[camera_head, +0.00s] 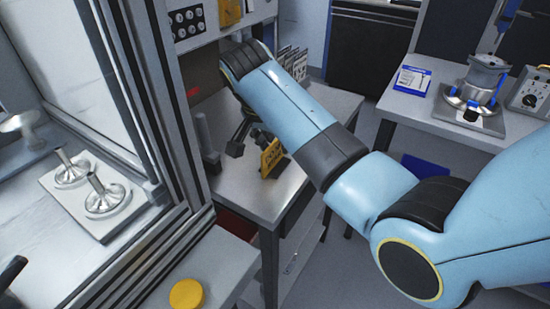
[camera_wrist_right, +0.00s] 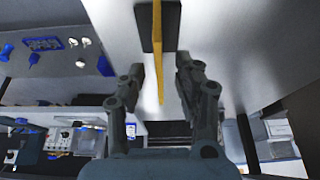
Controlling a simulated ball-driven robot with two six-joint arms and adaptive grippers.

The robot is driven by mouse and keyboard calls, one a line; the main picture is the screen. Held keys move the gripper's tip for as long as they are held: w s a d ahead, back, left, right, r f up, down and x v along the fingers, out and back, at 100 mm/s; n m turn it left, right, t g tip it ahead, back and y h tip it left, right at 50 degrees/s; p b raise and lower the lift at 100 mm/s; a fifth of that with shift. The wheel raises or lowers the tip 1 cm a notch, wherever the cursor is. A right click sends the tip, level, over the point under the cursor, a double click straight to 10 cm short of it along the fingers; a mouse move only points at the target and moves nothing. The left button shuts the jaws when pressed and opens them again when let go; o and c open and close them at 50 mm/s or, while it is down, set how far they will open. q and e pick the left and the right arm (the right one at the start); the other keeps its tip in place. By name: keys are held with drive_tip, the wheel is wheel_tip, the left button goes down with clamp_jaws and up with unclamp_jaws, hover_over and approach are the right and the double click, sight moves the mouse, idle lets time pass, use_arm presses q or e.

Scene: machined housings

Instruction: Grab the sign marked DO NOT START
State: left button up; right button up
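A yellow sign (camera_head: 271,157) with dark lettering too small to read stands on the grey bench under my right arm. My right gripper (camera_head: 248,142) is just beside it, pointing down toward the bench, partly hidden by the arm. In the right wrist view the sign (camera_wrist_right: 158,60) shows edge-on as a thin yellow strip, with a dark block at its upper end. The two fingers of my right gripper (camera_wrist_right: 160,72) are spread on either side of this strip, with gaps between.
Upright dark signs or cards (camera_head: 292,60) stand at the back of the bench. A grey post (camera_head: 204,132) stands left of the gripper. A framed machine enclosure (camera_head: 165,110) closes off the left. A second bench (camera_head: 450,118) with equipment stands at right.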

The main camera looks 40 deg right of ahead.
drive_tip(key=shift+f, duration=0.25)
idle(0.4)
clamp_jaws()
